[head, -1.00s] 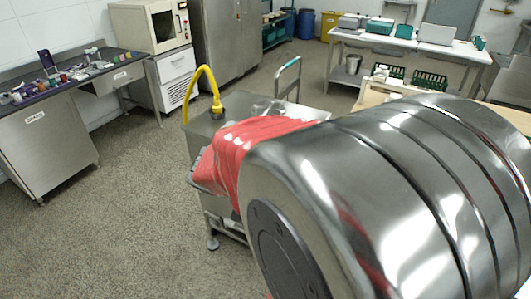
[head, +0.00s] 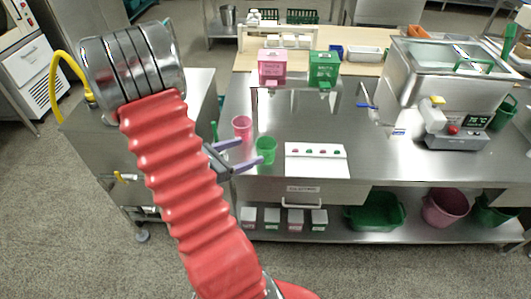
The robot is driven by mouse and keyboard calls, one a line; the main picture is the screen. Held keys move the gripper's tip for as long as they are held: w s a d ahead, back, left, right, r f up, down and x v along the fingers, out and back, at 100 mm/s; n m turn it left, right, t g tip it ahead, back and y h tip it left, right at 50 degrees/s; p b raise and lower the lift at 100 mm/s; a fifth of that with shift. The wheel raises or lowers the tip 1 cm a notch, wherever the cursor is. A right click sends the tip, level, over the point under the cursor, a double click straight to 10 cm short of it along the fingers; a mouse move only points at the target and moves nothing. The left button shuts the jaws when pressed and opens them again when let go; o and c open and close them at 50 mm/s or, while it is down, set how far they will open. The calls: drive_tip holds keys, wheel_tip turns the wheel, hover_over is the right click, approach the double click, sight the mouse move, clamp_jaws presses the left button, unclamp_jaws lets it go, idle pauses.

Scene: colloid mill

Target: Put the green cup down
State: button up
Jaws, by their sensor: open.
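The green cup (head: 266,149) appears upright on the steel bench top (head: 385,160), near its front edge. My gripper (head: 251,151) is open, with its two purple fingers pointing right toward the cup. The lower fingertip overlaps the cup's left side in the picture; I cannot tell whether it touches. A pink cup (head: 243,126) stands just behind, close to the upper finger.
A white panel with coloured buttons (head: 317,160) lies right of the cup. Pink (head: 272,67) and green (head: 324,68) dispensers stand behind. A steel tank (head: 440,75) and a scale-like device (head: 457,133) are at right. The bench between is clear.

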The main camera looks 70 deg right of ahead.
sight(273, 142)
drive_tip(key=shift+s+d+f, duration=0.1)
drive_tip(key=shift+d, duration=0.1)
drive_tip(key=shift+x, duration=4.2)
drive_tip(key=shift+f, duration=0.1)
drive_tip(key=shift+x, duration=2.6)
drive_tip(key=shift+f, duration=0.1)
drive_tip(key=shift+c, duration=0.2)
drive_tip(key=c, duration=1.2)
drive_tip(key=shift+r, duration=0.2)
drive_tip(key=shift+c, duration=0.2)
wheel_tip(273, 142, up, 10)
drive_tip(key=shift+f, duration=0.2)
